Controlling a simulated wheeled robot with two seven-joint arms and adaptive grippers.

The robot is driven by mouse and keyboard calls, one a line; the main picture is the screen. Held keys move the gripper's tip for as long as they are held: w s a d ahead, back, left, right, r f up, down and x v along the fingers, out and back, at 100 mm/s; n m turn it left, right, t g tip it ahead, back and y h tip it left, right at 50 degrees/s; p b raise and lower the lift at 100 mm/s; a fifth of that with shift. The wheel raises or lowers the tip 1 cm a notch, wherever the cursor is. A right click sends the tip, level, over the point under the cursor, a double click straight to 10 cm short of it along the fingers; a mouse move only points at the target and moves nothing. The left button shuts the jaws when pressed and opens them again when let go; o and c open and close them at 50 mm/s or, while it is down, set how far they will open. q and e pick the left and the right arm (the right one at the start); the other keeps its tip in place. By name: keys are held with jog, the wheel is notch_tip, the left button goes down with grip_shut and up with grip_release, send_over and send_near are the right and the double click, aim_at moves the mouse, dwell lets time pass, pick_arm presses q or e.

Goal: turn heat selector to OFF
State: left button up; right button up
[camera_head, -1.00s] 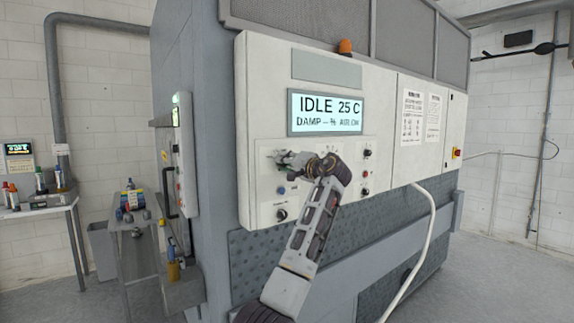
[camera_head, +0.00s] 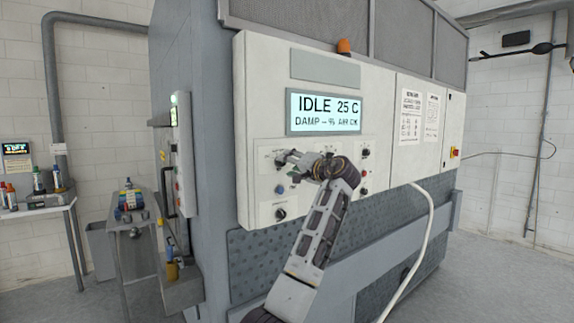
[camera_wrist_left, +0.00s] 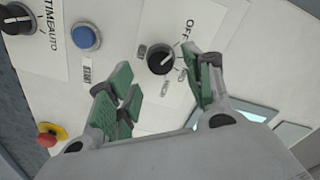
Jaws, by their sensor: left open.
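The heat selector is a round black knob (camera_wrist_left: 161,60) on the white panel, with OFF printed at its upper right in the left wrist view and smaller labels around it. Its white mark points up and right; I cannot tell exactly which label it meets. My left gripper (camera_wrist_left: 160,83) is open, its green-padded fingers on either side of the knob in the picture, and no contact shows. My right gripper is not in view.
A blue button (camera_wrist_left: 85,37) and a TIME/AUTO knob (camera_wrist_left: 17,18) sit beside the selector. A red emergency button (camera_wrist_left: 48,139) is at lower left in the wrist view. The display (camera_head: 325,111) reads IDLE 25 C. A white hose (camera_head: 425,225) hangs right of my arm.

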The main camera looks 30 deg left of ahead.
pick_arm(q)
jog(key=v, duration=0.8)
jog(key=shift+d, duration=0.3)
jog(key=shift+s, duration=0.15)
